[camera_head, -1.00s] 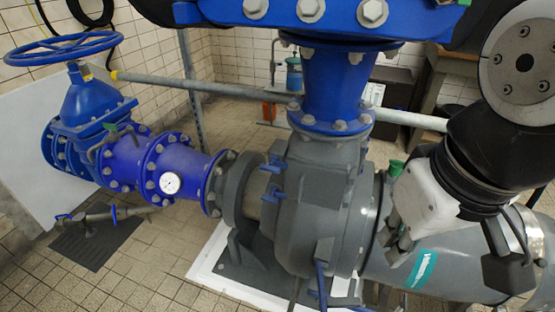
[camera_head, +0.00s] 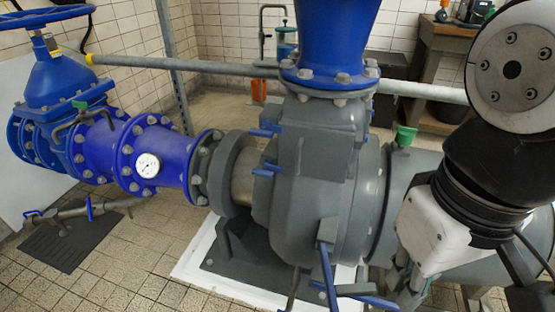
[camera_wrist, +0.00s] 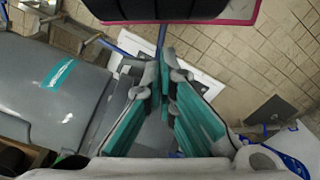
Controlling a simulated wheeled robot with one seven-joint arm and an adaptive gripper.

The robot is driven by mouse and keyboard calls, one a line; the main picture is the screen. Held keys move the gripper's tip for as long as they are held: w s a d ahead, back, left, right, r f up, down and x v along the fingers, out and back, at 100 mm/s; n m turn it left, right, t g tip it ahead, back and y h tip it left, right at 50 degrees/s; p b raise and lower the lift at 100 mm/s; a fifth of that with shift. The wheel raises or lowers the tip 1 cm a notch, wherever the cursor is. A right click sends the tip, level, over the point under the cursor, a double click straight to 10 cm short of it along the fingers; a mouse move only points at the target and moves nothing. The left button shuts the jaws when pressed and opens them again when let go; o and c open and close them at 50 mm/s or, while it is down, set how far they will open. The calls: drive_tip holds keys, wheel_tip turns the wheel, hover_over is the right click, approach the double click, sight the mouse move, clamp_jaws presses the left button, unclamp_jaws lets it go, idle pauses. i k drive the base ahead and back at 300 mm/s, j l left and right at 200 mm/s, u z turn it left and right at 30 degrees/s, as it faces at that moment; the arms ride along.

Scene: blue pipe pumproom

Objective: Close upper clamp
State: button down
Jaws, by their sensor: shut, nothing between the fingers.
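Two small blue clamp handles stick out from the left side of the grey pump housing (camera_head: 310,190) in the head view. The upper clamp (camera_head: 264,132) sits above the lower clamp (camera_head: 266,170); whether either is open or closed is hard to tell. I cannot pick out the upper clamp in the wrist view.
A long blue lever (camera_head: 328,278) stands at the housing's front. A blue flanged pipe with a gauge (camera_head: 147,165) runs left to a handwheel (camera_head: 45,16). A grey rail (camera_head: 200,65) crosses behind. A green-capped fitting (camera_head: 405,137) is near my arm. Tiled floor lies open at front left.

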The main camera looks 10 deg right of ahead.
sight(335, 291)
drive_tip(key=k+l, duration=0.1)
drive_tip(key=l, duration=0.25)
drive_tip(key=k+l+u, duration=0.15)
drive_tip(key=l, duration=0.2)
drive_tip(key=k+l, duration=0.1)
drive_tip(key=l, duration=0.25)
drive_tip(key=k+l+u, duration=0.1)
drive_tip(key=l, duration=0.25)
drive_tip(key=k, duration=0.05)
